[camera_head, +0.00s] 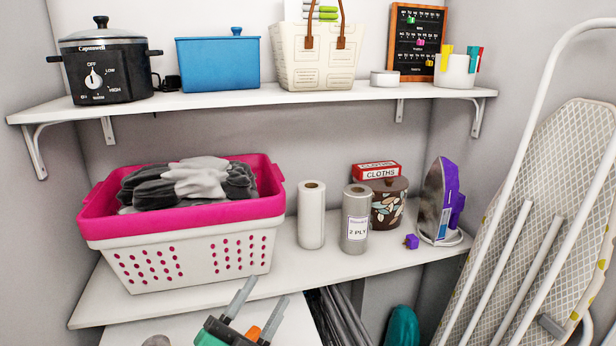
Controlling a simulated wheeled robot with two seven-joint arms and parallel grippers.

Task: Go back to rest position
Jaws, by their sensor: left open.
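My left gripper (266,290) shows at the bottom of the head view, left of centre. Its two grey fingers point up and are spread apart, with nothing seen between them. It appears in front of a white surface (183,325) below the lower shelf, apart from the laundry basket above it. My right gripper is out of view.
The lower shelf (330,268) holds a pink-and-white laundry basket (190,253) with grey cloths, two paper rolls, a brown patterned pot and a purple iron (436,200). The upper shelf (210,100) holds a slow cooker and a blue box. An ironing board (560,190) leans at right.

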